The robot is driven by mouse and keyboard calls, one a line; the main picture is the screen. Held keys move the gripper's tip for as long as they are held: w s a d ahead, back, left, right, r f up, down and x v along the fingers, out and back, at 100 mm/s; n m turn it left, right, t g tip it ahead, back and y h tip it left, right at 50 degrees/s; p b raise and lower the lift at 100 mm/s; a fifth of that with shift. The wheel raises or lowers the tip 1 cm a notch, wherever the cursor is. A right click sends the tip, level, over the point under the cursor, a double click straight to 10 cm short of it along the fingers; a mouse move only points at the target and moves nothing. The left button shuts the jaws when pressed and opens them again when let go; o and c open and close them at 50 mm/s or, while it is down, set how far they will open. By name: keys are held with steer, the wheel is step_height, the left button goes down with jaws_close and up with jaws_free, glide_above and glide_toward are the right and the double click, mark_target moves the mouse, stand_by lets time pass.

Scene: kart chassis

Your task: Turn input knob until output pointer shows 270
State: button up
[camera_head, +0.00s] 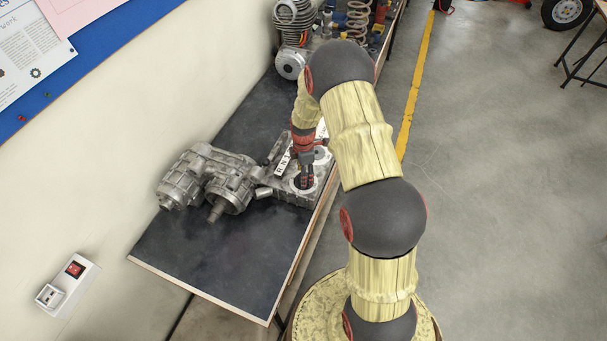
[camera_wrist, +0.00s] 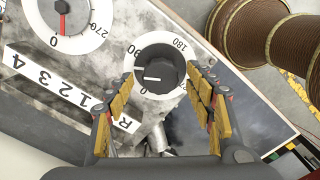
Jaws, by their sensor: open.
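The input knob (camera_wrist: 160,74) is dark and many-sided with a white line pointing left. It sits in a white dial ring (camera_wrist: 177,44) marked 180 at upper right and 0 at lower left. My gripper (camera_wrist: 161,72) is open, with its yellow-padded fingers on either side of the knob; contact cannot be told. The output dial (camera_wrist: 88,42) is at the upper left, cut by the frame edge. Its red pointer (camera_wrist: 61,24) points down, close to the 0 mark, with 270 to the right. In the head view my gripper (camera_head: 306,178) is over the grey gearbox housing (camera_head: 287,191), hiding the knob.
A white strip (camera_wrist: 58,86) with numbers and an R lies beside the dials. A metal gear unit (camera_head: 210,178) stands left on the dark bench (camera_head: 228,262). An engine (camera_head: 293,25) and a coil spring (camera_head: 358,20) stand behind. The bench front is clear.

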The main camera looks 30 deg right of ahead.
steer(key=shift+f, duration=0.1)
steer(key=shift+c, duration=1)
steer(key=c, duration=1)
steer(key=shift+o, duration=0.2)
steer(key=shift+m, duration=0.3)
